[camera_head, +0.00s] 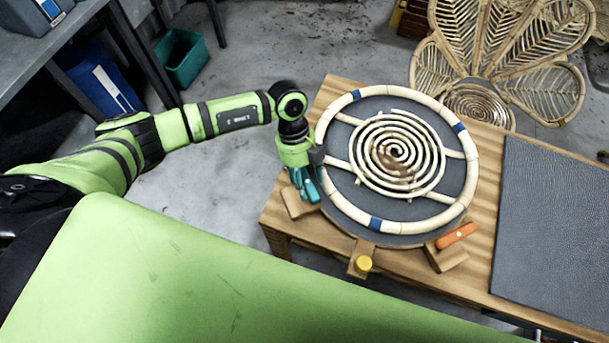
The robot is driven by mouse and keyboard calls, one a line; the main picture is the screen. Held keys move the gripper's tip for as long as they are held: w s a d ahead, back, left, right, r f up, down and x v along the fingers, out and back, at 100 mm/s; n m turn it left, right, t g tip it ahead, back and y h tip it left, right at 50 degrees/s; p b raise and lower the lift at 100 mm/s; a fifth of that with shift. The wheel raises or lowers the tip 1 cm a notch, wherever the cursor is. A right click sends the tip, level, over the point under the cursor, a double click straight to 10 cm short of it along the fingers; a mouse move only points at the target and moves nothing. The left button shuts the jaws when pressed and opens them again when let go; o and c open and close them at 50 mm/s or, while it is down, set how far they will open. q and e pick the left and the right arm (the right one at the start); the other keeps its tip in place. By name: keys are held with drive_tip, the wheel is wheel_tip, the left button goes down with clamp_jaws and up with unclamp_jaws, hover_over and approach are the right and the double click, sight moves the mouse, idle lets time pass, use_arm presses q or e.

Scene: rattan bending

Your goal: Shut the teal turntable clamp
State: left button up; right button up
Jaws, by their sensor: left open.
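The round turntable (348,110) with a dark disc stands on the wooden table and carries a rattan ring and spiral. The teal clamp (304,187) is at the turntable's left front edge, on a wooden block. My left gripper (309,171) is right over the teal clamp, open, with its wrist above and behind it. The gripper hides part of the clamp, and I cannot tell whether they touch or how far the clamp is closed. My right gripper is not in view.
An orange clamp (456,236) sits on a block at the turntable's right front. A yellow knob (363,264) is at the front. A dark mat (555,220) covers the table's right part. A woven rattan chair (490,60) stands behind. A teal bin (182,57) is on the floor.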

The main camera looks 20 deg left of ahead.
use_arm(q)
drive_tip(key=c, duration=1.2)
drive_tip(key=shift+o, duration=0.2)
drive_tip(key=shift+w+f+m+g+y+b, duration=0.15)
drive_tip(key=shift+m+g+y+b, duration=0.2)
drive_tip(key=shift+m+b, duration=0.9)
drive_tip(key=m+y+b, duration=0.1)
drive_tip(key=m+b, duration=0.2)
drive_tip(key=shift+w+m, duration=0.1)
drive_tip(key=shift+m, duration=0.15)
drive_tip(key=m+y+b, duration=0.2)
drive_tip(key=m+b, duration=0.3)
drive_tip(key=m+y+b, duration=0.2)
drive_tip(key=m+b, duration=0.2)
drive_tip(key=b, duration=0.1)
drive_tip(key=shift+w+d+m, duration=0.2)
drive_tip(key=shift+m, duration=0.2)
drive_tip(key=shift+m+t+y+b, duration=0.25)
drive_tip(key=shift+m+t+b, duration=0.2)
drive_tip(key=shift+m+b, duration=0.8)
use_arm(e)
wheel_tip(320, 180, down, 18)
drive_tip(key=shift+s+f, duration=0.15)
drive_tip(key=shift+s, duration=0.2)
use_arm(q)
drive_tip(key=shift+r, duration=0.2)
